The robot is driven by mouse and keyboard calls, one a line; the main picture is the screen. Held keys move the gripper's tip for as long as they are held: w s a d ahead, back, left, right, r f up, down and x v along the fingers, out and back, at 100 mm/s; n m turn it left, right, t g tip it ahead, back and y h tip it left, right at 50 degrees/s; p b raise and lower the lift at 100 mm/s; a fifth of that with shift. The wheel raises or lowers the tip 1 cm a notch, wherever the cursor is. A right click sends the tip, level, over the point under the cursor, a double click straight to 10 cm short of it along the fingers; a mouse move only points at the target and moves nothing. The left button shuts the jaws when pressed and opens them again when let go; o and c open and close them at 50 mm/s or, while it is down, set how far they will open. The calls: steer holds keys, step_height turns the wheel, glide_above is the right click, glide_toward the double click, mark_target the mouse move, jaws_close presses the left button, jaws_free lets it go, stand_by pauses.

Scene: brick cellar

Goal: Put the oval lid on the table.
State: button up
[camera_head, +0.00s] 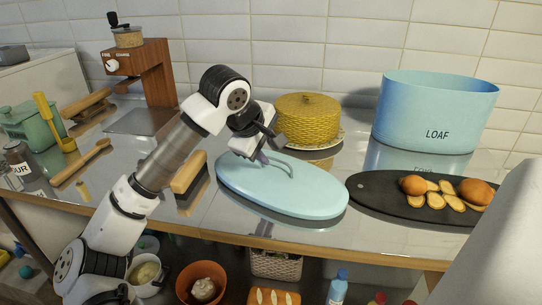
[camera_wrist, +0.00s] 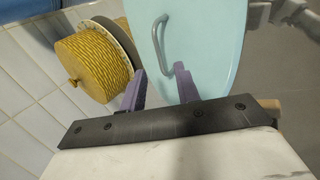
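The oval lid (camera_head: 265,188) is pale blue with a curved handle on top. It appears to lie flat on the shiny table (camera_head: 220,222), near the front edge. In the wrist view the lid (camera_wrist: 212,45) fills the upper middle, its handle (camera_wrist: 157,35) standing just beyond my fingers. My gripper (camera_head: 262,157) is low over the lid's back left part, beside the handle. The wrist view shows its two purple fingers (camera_wrist: 161,72) apart, with nothing clamped between them. The right fingertip is close to the handle's near end; I cannot tell whether they touch.
A yellow woven basket (camera_head: 308,121) stands behind the lid. A dark board (camera_head: 375,190) with bread lies close on its right, before a blue LOAF bin (camera_head: 430,110). A wooden-backed brush (camera_head: 188,172) lies left. A coffee grinder (camera_head: 150,75) stands at the back left.

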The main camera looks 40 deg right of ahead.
steer(key=v, duration=0.8)
steer(key=shift+r+b, duration=0.25)
steer(key=shift+b, duration=0.05)
